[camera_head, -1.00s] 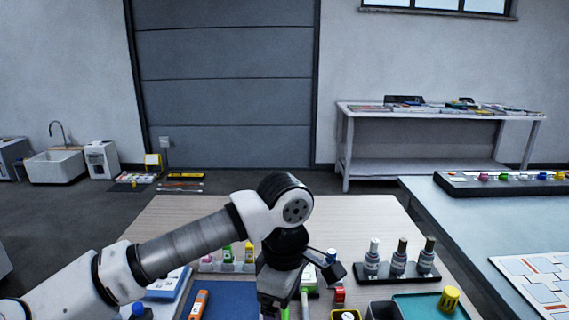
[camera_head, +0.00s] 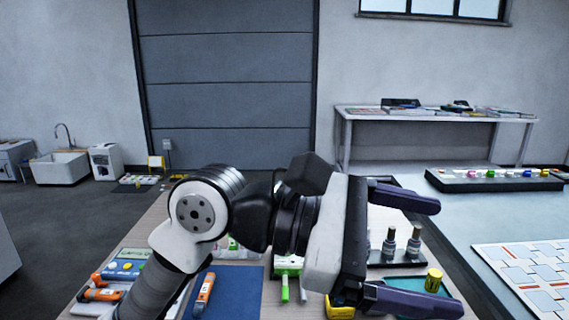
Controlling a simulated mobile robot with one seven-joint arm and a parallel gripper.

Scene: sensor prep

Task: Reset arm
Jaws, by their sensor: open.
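My gripper (camera_head: 425,250) is raised above the wooden table in the head view. Its two dark purple fingers point right and stand wide apart, with nothing between them. My arm rises from the lower left and bends at the elbow, level with the gripper. The gripper and its white-and-black wrist hide part of the tabletop behind them.
A grey table (camera_head: 480,215) stands at right.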

